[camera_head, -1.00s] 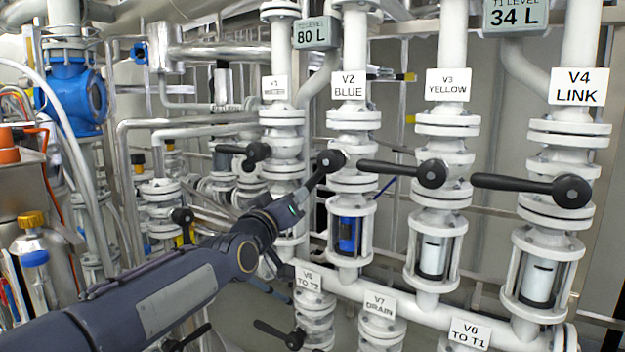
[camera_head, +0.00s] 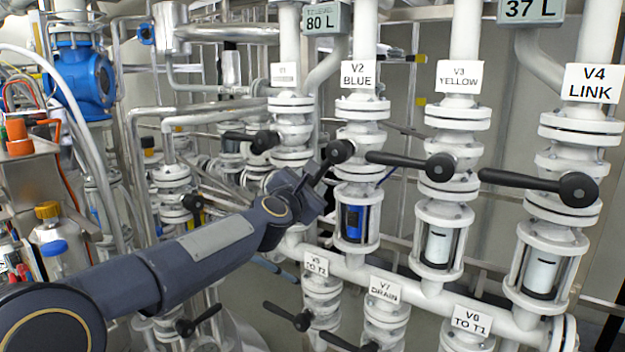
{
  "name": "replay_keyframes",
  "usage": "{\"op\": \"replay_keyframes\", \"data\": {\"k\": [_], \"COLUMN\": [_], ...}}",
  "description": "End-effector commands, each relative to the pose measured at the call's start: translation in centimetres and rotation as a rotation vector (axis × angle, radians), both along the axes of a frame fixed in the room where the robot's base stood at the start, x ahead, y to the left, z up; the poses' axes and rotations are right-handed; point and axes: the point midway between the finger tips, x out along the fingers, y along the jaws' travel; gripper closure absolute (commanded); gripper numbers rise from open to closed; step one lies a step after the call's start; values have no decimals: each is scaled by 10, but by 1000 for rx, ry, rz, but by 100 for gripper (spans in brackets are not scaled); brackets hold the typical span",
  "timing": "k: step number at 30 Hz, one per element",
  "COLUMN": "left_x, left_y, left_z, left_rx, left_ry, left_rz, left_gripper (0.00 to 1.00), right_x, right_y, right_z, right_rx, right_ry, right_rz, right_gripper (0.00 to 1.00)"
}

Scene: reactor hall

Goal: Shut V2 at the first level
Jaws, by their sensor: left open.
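The V2 valve carries a white label reading V2 BLUE (camera_head: 358,75). Its black lever (camera_head: 327,165) runs from its round hub down and to the left, tilted, and its lower end meets my left gripper. My left gripper (camera_head: 311,184) is open at the lever's lower end, coming from the lower left; whether the fingers touch the lever I cannot tell. Below the hub, the V2 sight glass (camera_head: 353,222) shows blue. My right gripper is not in view.
V1 lever (camera_head: 248,139), V3 lever (camera_head: 412,163) and V4 lever (camera_head: 540,184) point left, roughly level. Lower levers of V5 (camera_head: 290,316) and V7 (camera_head: 348,342) stick out below. The displays read 80 L (camera_head: 322,19) and 37 L (camera_head: 530,10).

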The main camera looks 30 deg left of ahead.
Motion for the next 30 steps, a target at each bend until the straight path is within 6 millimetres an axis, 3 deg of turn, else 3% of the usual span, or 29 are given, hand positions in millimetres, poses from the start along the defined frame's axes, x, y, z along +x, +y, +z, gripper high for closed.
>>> {"op": "replay_keyframes", "data": {"k": [4,12,22,30], "left_x": [11,13,13,13], "left_y": [2,3,2,6], "left_z": [0,0,0,0], "left_rx": [2,2,3,48], "left_ry": [0,0,1,-6], "left_rz": [0,1,0,0], "left_gripper": [59,59,100,100], "right_x": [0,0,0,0], "right_y": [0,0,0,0], "right_z": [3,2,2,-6], "right_rx": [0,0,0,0], "right_ry": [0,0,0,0], "right_rz": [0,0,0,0], "right_gripper": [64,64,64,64]}}
